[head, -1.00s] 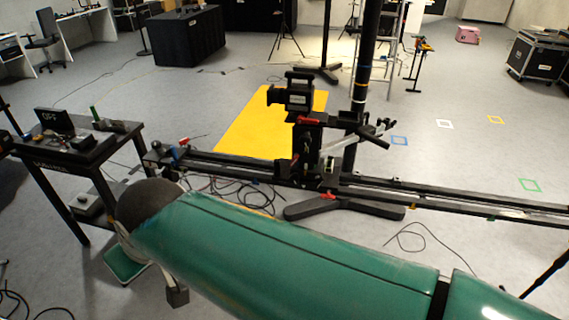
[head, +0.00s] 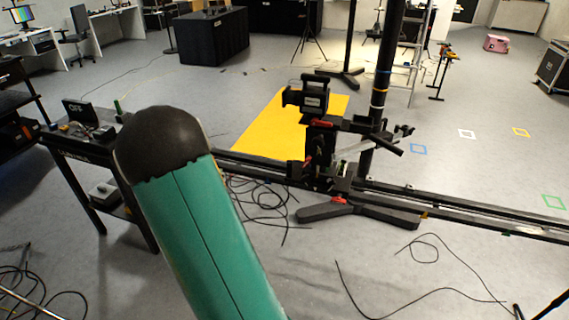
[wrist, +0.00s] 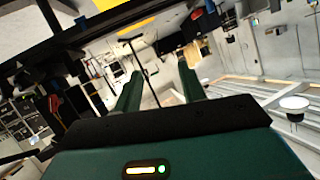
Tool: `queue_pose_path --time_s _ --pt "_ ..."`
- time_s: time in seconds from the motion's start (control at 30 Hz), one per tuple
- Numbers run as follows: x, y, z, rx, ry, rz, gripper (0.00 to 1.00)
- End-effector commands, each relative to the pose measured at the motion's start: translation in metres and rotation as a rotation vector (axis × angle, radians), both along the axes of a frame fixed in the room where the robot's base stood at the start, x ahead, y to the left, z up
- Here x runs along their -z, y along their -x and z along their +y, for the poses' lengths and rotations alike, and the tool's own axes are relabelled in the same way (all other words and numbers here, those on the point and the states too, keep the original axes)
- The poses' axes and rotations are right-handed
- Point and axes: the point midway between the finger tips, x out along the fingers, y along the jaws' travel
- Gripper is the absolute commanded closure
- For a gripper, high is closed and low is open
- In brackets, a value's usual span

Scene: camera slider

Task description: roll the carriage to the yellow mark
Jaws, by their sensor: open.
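The carriage (head: 320,145) is a black block with red levers and a camera (head: 313,97) on top. It sits on the long black slider rails (head: 470,208), left of the middle of their visible length. A small yellow mark (head: 424,215) shows on the front rail, right of the carriage and apart from it. My gripper (wrist: 160,70) is open and empty in the wrist view, its two green fingers spread. It does not show in the head view. My arm hides the rails' left end.
A side table (head: 75,145) with an OFF display (head: 77,108) stands at left. A dark pole (head: 380,90) rises behind the carriage. A yellow mat (head: 265,135) lies behind the rails. Cables (head: 262,200) lie on the floor in front. Coloured squares mark the floor at right.

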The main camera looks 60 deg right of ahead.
Motion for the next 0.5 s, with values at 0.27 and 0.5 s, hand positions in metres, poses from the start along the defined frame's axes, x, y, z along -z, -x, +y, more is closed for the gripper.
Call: queue_pose_path --time_s 0.27,0.5 --pt "0.075 0.101 -0.103 0.361 0.293 0.086 0.59" --pt "0.094 0.145 -0.125 0.477 0.430 0.136 0.59"
